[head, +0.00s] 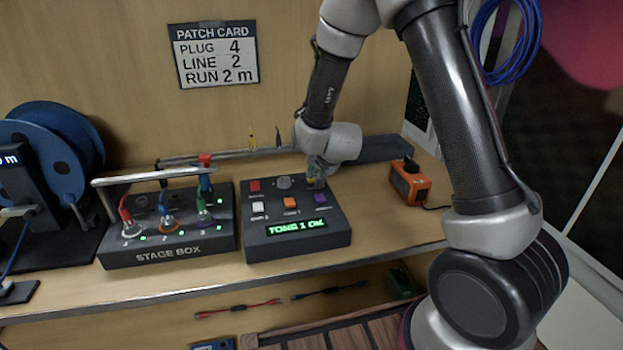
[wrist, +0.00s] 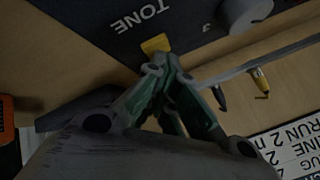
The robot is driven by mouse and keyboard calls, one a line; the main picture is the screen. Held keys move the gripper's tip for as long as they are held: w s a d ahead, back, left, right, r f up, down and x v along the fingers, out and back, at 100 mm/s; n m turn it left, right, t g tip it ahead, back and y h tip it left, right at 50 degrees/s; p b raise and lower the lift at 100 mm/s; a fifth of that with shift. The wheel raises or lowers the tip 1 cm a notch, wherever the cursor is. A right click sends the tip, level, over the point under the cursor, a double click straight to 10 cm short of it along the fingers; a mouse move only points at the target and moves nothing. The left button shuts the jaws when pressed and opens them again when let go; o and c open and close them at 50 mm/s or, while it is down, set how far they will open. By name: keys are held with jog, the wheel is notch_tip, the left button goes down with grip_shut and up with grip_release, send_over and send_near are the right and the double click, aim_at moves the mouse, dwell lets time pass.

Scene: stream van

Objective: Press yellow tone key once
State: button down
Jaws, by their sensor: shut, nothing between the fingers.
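The yellow tone key (wrist: 155,44) sits on the dark control box (head: 258,216), beside the printed word TONE in the wrist view. My gripper (wrist: 160,62) is shut and empty, its green fingertips right at the key's edge. I cannot tell whether they touch it. In the head view my gripper (head: 316,178) is over the box's back right corner and mostly hides the key. The box's green display (head: 297,227) appears to read TONE 1 OK.
The box also has red (head: 255,186), white (head: 258,207), orange (head: 291,203) and purple (head: 321,199) keys and a grey knob (head: 284,182). A stage box (head: 170,253) with plugged cables stands left. An orange device (head: 409,182) stands right. A rail runs behind.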

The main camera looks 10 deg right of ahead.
jog(key=shift+r, duration=0.85)
notch_tip(320, 180, up, 5)
dwell(0.5)
dwell(0.4)
